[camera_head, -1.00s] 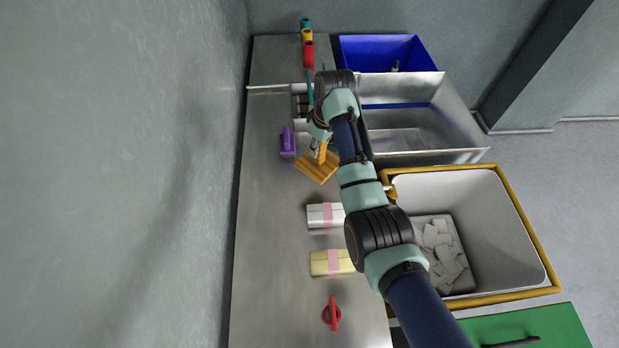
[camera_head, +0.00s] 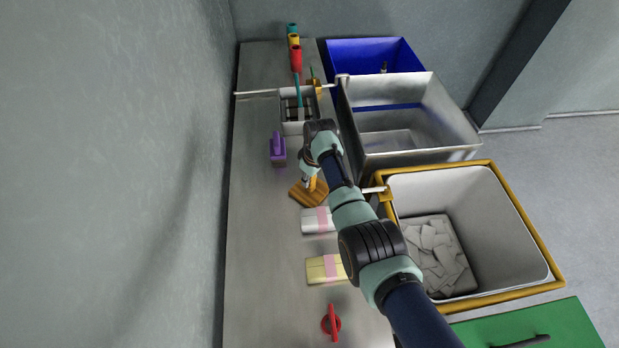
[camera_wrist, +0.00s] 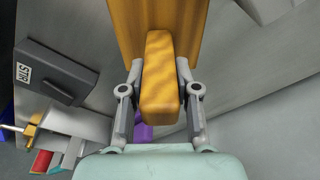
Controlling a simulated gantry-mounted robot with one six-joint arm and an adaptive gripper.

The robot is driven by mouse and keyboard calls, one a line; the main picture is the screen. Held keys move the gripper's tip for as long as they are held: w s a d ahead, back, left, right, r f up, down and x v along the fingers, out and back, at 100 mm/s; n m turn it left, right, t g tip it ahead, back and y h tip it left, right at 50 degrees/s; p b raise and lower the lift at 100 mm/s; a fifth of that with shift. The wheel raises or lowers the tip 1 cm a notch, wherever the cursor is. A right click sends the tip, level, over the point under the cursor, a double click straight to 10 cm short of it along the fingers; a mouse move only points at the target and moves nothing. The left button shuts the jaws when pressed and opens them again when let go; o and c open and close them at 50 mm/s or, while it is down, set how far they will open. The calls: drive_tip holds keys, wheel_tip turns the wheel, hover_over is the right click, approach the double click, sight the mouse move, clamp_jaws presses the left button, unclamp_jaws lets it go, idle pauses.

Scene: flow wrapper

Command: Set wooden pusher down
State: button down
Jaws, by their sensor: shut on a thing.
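The wooden pusher (camera_head: 306,194) is an orange-brown wooden block with an upright handle. In the head view it is beside the white pack with a pink band, at the middle of the metal table (camera_head: 262,250). My gripper (camera_head: 312,180) is above it, partly hidden by my arm. In the wrist view my gripper (camera_wrist: 160,88) is shut on the handle of the wooden pusher (camera_wrist: 161,60), one finger on each side. The wider board lies beyond the handle. I cannot tell whether its underside touches the table.
A purple tool (camera_head: 278,150) and a metal fixture (camera_head: 297,128) are farther back. Bins stand at right, including a yellow-rimmed one (camera_head: 555,270). The table's left side is clear.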

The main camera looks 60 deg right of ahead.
drive_tip(key=shift+f, duration=0.2)
drive_tip(key=c, duration=0.8)
unclamp_jaws()
drive_tip(key=shift+c, duration=0.2)
drive_tip(key=shift+r, duration=0.1)
wheel_tip(320, 180, up, 12)
drive_tip(key=s+p, duration=0.1)
drive_tip(key=p, duration=0.2)
drive_tip(key=shift+s+a+p, duration=0.2)
drive_tip(key=shift+s+p, duration=0.15)
drive_tip(key=shift+p, duration=0.05)
